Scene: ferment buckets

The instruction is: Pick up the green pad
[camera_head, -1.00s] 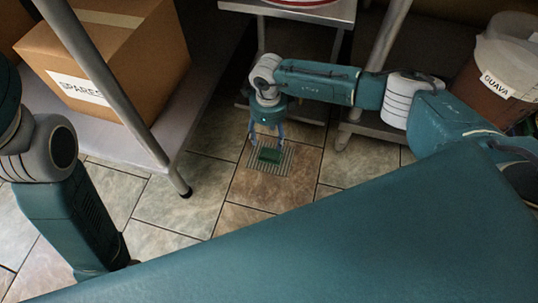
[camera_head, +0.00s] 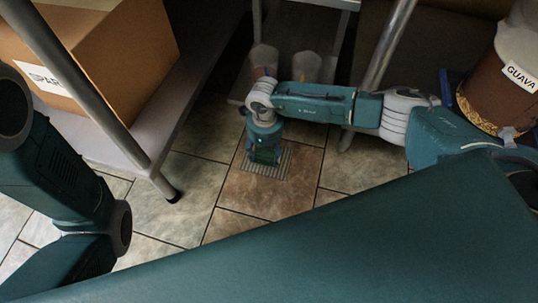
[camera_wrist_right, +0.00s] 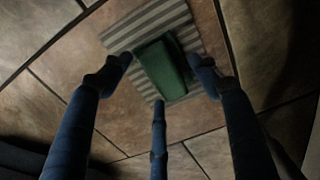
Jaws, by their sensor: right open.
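The green pad (camera_wrist_right: 167,67) lies on a striped grate (camera_wrist_right: 125,36) set in the tiled floor. In the head view the pad (camera_head: 266,156) is mostly hidden under my right gripper (camera_head: 264,159). In the right wrist view my right gripper (camera_wrist_right: 158,84) is open. Its blue fingers spread around the pad, one to the left, one to the right and one at the near side. Whether any finger touches the pad I cannot tell. My left arm shows at the left of the head view, but its gripper is out of view.
A cardboard box (camera_head: 90,45) sits on a low metal shelf (camera_head: 128,140) at the left, its leg near the grate. Two pale containers (camera_head: 285,62) stand on a low shelf behind my right gripper. A bucket labelled GUAVA (camera_head: 497,88) is at the right. Floor in front is clear.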

